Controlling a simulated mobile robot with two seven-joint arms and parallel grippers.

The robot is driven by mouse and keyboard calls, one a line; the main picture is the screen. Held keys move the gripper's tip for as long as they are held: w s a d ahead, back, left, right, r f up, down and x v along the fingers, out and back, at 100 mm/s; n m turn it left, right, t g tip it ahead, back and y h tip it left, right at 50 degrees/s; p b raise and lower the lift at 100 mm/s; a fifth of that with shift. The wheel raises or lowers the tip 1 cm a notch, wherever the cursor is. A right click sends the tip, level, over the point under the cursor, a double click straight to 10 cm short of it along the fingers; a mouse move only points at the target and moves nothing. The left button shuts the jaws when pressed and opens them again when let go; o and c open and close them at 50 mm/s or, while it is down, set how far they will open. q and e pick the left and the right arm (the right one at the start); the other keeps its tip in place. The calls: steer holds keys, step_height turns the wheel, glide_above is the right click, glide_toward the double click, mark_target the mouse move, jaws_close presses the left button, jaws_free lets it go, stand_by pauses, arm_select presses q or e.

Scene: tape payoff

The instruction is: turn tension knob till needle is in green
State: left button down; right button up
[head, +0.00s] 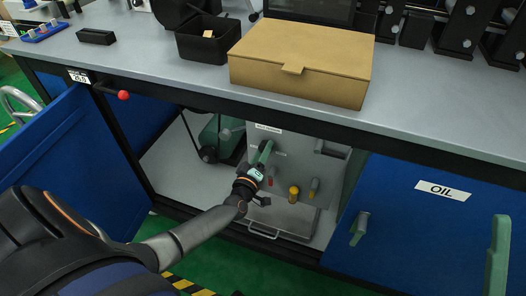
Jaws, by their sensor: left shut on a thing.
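My left gripper (261,165) reaches into the open cabinet under the bench, in front of a grey panel (305,165). It is shut on a green handle (265,151) at the panel's left part; its fingers are hard to make out at this size. A yellow knob (293,192) sticks out of the panel to the right of the gripper, apart from it. I cannot tell which part is the tension knob, and I can make out no needle or green zone. My right gripper is not in view.
A blue door (65,150) stands open at the left. The blue OIL door (420,215) is at the right. The bench top (180,80) overhangs the opening and bears a cardboard box (300,62) and a black bin (205,45). A red-ended lever (122,95) juts from the bench edge.

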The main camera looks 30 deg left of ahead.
arm_select(q)
steer(key=shift+c, duration=1.3)
jaws_free()
steer(key=p+v, duration=0.3)
steer(key=v, duration=0.9)
steer(key=shift+s+p, duration=0.3)
steer(key=shift+p, duration=0.1)
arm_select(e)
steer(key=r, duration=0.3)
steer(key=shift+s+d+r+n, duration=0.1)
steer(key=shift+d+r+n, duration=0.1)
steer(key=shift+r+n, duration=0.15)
